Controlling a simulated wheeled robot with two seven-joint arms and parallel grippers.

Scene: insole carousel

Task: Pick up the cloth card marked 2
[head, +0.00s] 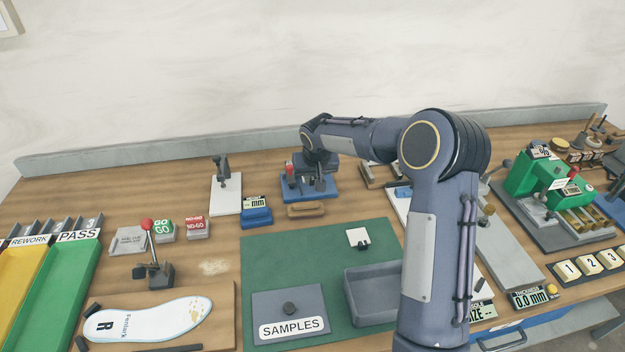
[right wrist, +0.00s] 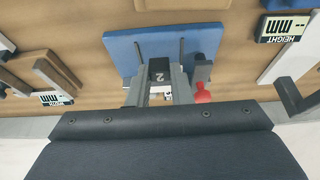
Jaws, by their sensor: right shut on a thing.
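The card marked 2 (right wrist: 159,69) shows in the right wrist view as a small dark piece with a pale 2, between my right fingertips, with something whitish just below it. My right gripper (right wrist: 158,84) is shut on it. In the head view my right gripper (head: 318,183) is low over a blue stand (head: 308,196) at the back middle of the bench. The blue base also shows in the right wrist view (right wrist: 199,42). The card itself is too small to make out in the head view. My left gripper is not in view.
A red knob (right wrist: 202,94) is close beside one finger. A wooden block (head: 305,210) and a blue height gauge (head: 256,217) stand near the blue stand. A green mat (head: 265,260) in front holds a white card (head: 357,236), a grey tray (head: 349,297) and a SAMPLES lid (head: 308,300).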

